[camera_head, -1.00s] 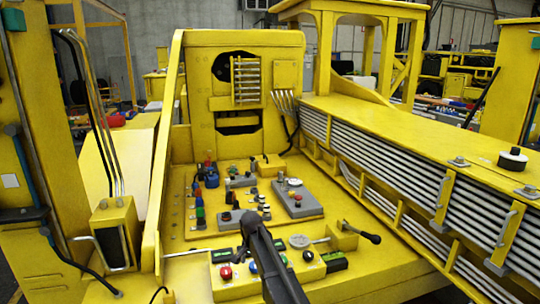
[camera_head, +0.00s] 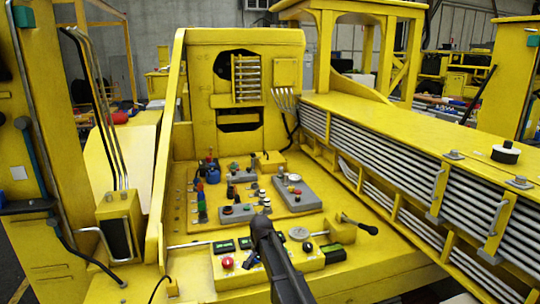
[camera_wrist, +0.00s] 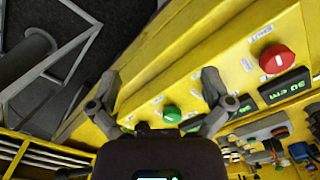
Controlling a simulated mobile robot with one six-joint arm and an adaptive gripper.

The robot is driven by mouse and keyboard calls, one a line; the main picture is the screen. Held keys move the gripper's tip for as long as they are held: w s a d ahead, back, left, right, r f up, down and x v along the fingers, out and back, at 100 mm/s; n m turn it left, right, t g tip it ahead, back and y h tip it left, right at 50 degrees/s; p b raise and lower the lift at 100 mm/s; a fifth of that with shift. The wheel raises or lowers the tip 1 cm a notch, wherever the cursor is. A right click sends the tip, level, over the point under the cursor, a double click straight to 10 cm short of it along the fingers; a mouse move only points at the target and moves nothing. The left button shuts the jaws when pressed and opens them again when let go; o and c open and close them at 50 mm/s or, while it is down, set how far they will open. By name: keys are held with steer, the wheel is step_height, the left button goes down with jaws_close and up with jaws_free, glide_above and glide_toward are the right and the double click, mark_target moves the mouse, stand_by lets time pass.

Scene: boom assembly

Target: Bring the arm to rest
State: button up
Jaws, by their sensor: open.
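My gripper (camera_wrist: 160,86) is open and empty in the wrist view, its two grey fingers spread wide above the yellow front edge of the control console. A green button (camera_wrist: 171,114) shows between the fingers, lower down. A red knob (camera_wrist: 277,59) is to the right of the right finger. In the head view my dark arm (camera_head: 277,262) rises from the bottom edge over the front of the console (camera_head: 215,230). I cannot make out the fingers there.
The console carries several knobs, grey boxes (camera_head: 297,193) and small displays. A black-tipped lever (camera_head: 360,225) sticks out to the right of my arm. A yellow boom with stacked grey bars (camera_head: 400,160) runs along the right. A yellow post (camera_head: 60,200) stands at the left.

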steer(key=s+d+f+n+b, duration=0.2)
steer(key=s+d+f+b, duration=0.2)
steer(key=s+d, duration=0.6)
steer(key=s+d+f+n+b, duration=0.3)
steer(key=s+d+f+b, duration=0.1)
steer(key=s+d, duration=0.6)
steer(key=s, duration=0.3)
steer(key=shift+s+f+b, duration=0.3)
steer(key=shift+s+f, duration=0.05)
steer(key=shift+f, duration=0.05)
steer(key=shift+a, duration=0.1)
